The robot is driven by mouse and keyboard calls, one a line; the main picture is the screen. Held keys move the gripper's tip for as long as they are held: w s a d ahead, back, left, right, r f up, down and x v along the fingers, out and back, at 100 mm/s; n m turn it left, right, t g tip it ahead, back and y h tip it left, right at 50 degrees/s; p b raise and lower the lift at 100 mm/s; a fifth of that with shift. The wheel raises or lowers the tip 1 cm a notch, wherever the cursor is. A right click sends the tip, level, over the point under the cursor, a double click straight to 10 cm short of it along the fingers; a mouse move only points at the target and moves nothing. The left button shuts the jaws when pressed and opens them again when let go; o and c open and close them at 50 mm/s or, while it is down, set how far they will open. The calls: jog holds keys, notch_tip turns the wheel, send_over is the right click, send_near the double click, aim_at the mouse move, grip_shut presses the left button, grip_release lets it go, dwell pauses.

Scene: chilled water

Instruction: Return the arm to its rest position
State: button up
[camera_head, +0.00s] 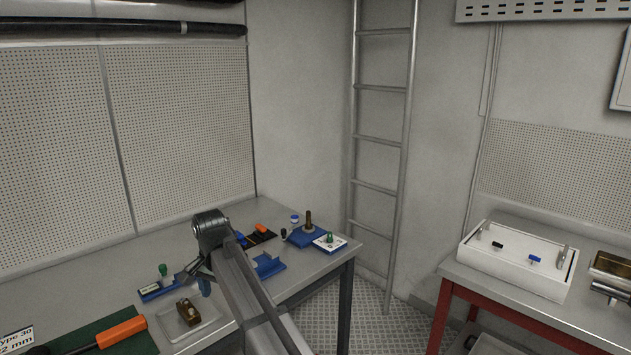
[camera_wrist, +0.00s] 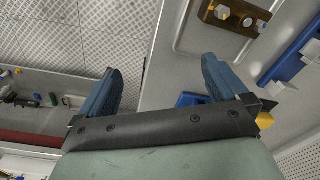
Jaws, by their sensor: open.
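My arm reaches up from the bottom middle of the head view and bends over the left workbench (camera_head: 330,262). My gripper (camera_head: 204,284) hangs at its end, near a clear tray (camera_head: 215,322) with a brass block (camera_head: 187,311) in it. In the wrist view my gripper (camera_wrist: 159,66) is open, its two blue fingers wide apart with nothing between them. The bench edge and patterned floor show beyond the fingers. The brass block (camera_wrist: 236,17) also shows at the top right there, outside the fingers. My arm hides part of the bench.
Blue fixtures (camera_head: 268,266) and a white plate with a green knob (camera_head: 329,242) stand on the bench. An orange-handled tool (camera_head: 121,332) lies at front left. A ladder (camera_head: 380,140) stands at the wall. A red-framed table (camera_head: 515,310) at right carries a white box (camera_head: 515,272).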

jog(key=s+d+f+n+g, duration=0.1)
jog(key=s+d+f, duration=0.3)
jog(key=d+f, duration=0.65)
jog(key=s+d+f+n+g+h, duration=0.1)
jog(key=s+d+f+n, duration=0.15)
jog(key=d+f, duration=0.8)
jog(key=s+d+f+n+g, duration=0.1)
jog(key=s+d+f, duration=0.45)
jog(key=f, duration=0.85)
jog(key=s+d+f+g, duration=0.1)
jog(key=s+d+f, duration=0.4)
jog(key=s, duration=0.4)
jog(key=s+d+f+g, duration=0.2)
jog(key=s+d+f, duration=0.3)
jog(key=s+f, duration=0.3)
jog(key=s+d+f+g+y, duration=0.1)
jog(key=s+d+f, duration=0.4)
jog(key=s, duration=0.6)
jog(key=shift+s+f, duration=0.25)
jog(key=shift+f, duration=0.6)
jog(key=shift+m, duration=0.25)
